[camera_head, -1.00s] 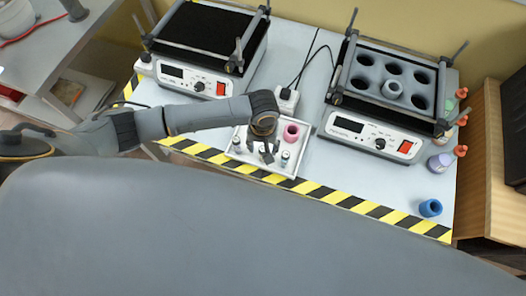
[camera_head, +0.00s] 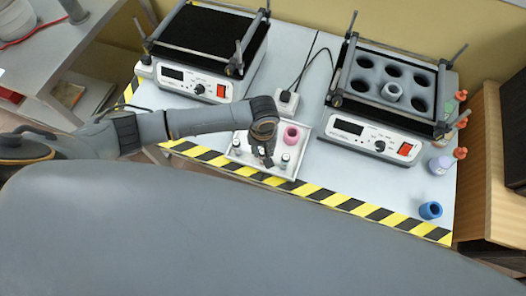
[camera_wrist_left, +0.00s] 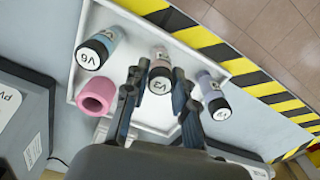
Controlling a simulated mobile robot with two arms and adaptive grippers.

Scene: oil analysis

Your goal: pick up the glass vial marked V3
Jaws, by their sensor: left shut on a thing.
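The glass vial V3 (camera_wrist_left: 160,84) has a dark cap with a white top reading V3. My left gripper (camera_wrist_left: 160,70) is shut on it, one finger on each side, as the left wrist view shows. In the head view, my left gripper (camera_head: 264,158) points down over the white tray (camera_head: 289,173) and hides V3. I cannot tell whether the vial's base touches the tray. A vial marked V6 (camera_wrist_left: 92,53) stands to its left in the wrist view, and another vial (camera_wrist_left: 214,98) to its right, its label hard to read. My right gripper is not in view.
A pink ring-shaped holder (camera_wrist_left: 96,96) stands in the tray beside V6. Two heater-like devices (camera_head: 206,50) (camera_head: 380,95) stand behind the tray. A blue holder (camera_head: 430,209) stands at the right. Yellow-black tape (camera_head: 330,198) marks the table's front edge.

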